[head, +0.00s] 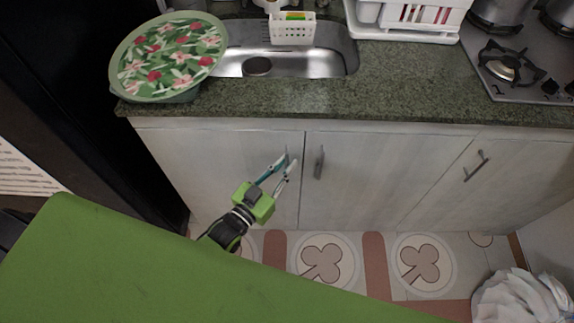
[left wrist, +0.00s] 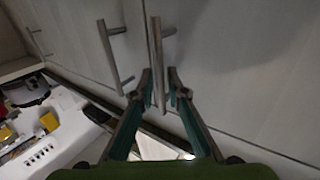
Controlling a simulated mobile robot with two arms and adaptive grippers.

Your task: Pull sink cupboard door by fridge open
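The sink cupboard door by the fridge (head: 215,165) is a pale grey-white panel, shut, left of the middle seam. Its upright metal handle (head: 287,153) is near the door's right edge, partly covered by my gripper. My left gripper (head: 285,164) is at this handle with its fingers parted. In the left wrist view, a handle (left wrist: 156,50) reaches down between the two fingertips (left wrist: 160,78), nearer the left one; I cannot tell whether they touch. My right gripper is not in view.
The neighbouring door's handle (head: 319,162) is just right of my gripper. The dark fridge (head: 80,110) stands left. A floral lidded dish (head: 168,58) sits on the green countertop (head: 290,98). A white crumpled bag (head: 520,302) is at the lower right.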

